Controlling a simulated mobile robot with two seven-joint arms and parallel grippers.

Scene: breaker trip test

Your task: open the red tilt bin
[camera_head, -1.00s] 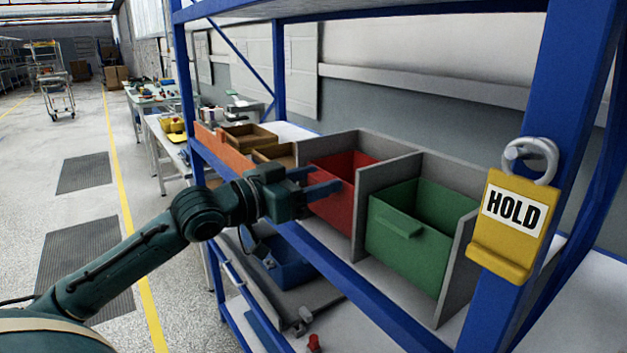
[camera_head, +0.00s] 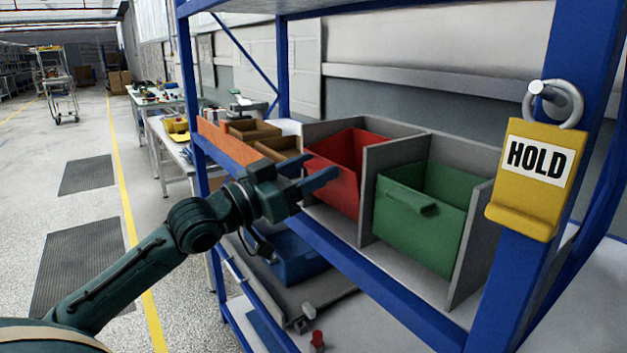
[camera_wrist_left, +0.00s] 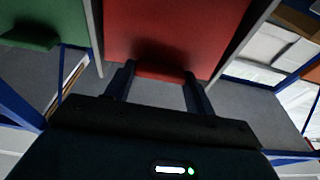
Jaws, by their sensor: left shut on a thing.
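The red tilt bin (camera_head: 345,190) sits in a grey divided rack on the blue shelf, left of a green tilt bin (camera_head: 420,225). My left gripper (camera_head: 322,166) is at the upper front of the red bin. In the left wrist view, the red front panel (camera_wrist_left: 175,30) fills the middle. The contact itself is partly in shadow. My right gripper is not in view.
A yellow HOLD tag (camera_head: 535,175) hangs on the blue upright at right. An orange bin (camera_head: 225,145) and brown boxes lie left of the red bin. A blue bin (camera_head: 292,262) is on the shelf below. The floor at left is open.

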